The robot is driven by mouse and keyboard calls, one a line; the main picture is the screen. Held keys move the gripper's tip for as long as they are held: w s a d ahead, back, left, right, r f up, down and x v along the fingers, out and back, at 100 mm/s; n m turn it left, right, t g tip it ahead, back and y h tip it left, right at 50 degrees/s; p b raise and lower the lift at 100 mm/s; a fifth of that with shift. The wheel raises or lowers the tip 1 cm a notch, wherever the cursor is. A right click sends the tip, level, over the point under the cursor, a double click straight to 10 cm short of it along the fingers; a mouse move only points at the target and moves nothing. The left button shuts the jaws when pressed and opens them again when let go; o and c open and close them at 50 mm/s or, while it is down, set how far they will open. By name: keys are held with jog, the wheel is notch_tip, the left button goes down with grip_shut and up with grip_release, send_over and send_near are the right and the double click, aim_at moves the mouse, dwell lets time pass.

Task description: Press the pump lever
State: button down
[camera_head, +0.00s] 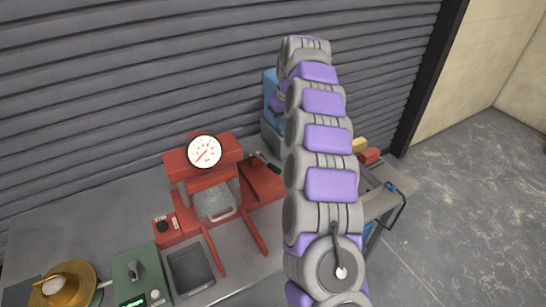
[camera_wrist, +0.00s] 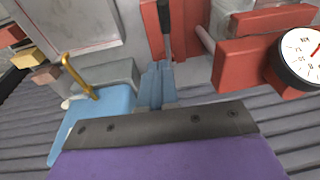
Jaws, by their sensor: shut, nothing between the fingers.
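The pump lever (camera_wrist: 164,14) has a black handle and a grey rod, and stands against red metal in the wrist view. My gripper (camera_wrist: 157,70) shows as blue-grey fingers held together and empty. Its tips look close to the grey rod end of the lever; I cannot tell whether they touch.
A round gauge (camera_head: 204,151) tops the press. A blue machine (camera_wrist: 98,108) with a brass handle (camera_wrist: 77,73) is beside my fingers. A green box (camera_head: 138,276) and a gold round object (camera_head: 70,287) are at the left. Open floor (camera_head: 470,220) lies at the right.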

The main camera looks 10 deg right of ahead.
jog(key=b, duration=0.1)
send_over(272, 166)
notch_tip(272, 166, down, 7)
jog(key=f, duration=0.2)
jog(key=d+f, duration=0.1)
jog(key=f, duration=0.1)
jog(key=f+b, duration=0.1)
jog(key=f, duration=0.1)
jog(key=shift+d, duration=0.3)
jog(key=shift+s+a+f, duration=0.15)
jog(key=shift+a+f, duration=0.15)
jog(key=shift+a, duration=0.3)
jog(key=shift+d+f, duration=0.1)
jog(key=shift+d, duration=0.5)
